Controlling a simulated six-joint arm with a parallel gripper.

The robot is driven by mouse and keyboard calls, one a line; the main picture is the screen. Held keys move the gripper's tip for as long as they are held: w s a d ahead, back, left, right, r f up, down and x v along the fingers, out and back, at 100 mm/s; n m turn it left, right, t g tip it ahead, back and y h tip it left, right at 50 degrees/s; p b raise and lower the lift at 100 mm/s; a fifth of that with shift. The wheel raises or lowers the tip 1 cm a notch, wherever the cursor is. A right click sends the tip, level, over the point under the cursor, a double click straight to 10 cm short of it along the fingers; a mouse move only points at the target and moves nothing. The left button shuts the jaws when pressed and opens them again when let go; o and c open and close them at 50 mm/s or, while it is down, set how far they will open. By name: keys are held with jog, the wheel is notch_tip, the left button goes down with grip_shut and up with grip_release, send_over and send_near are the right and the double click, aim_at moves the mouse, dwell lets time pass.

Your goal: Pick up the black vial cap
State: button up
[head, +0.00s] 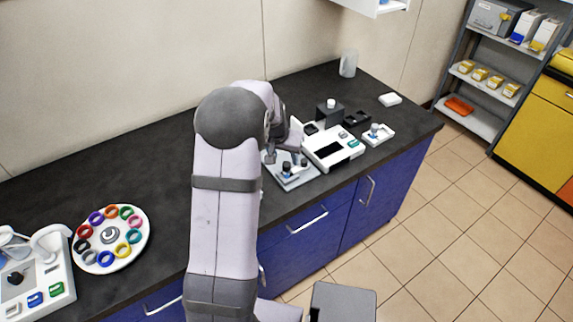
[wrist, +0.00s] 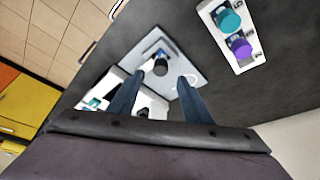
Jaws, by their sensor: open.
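A small dark round piece with a black side, which looks like the black vial cap (wrist: 160,67), is on a light grey plate (wrist: 185,58) in the wrist view. In the head view a dark upright piece (head: 287,168) stands on the same plate (head: 300,180), under my gripper (head: 285,153). My gripper (wrist: 160,78) is open in the wrist view. Its two dark blue fingers are spread, with the dark piece showing between and just beyond their tips. Nothing is held. I cannot tell the height of the fingers above the plate.
A white instrument (head: 331,146) stands right beside the plate, with a small white tray (head: 378,135) beyond it. A white rack with teal and purple caps (wrist: 241,47) is at the wrist view's upper right. A carousel of coloured rings (head: 88,257) is at left. The middle counter is clear.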

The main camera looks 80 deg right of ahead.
aim_at(286, 165)
jog(key=shift+p+x, duration=1.25)
jog(key=shift+x, duration=1.2)
jog(key=shift+a, duration=0.1)
jog(key=shift+c, duration=0.4)
jog(key=c, duration=1.1)
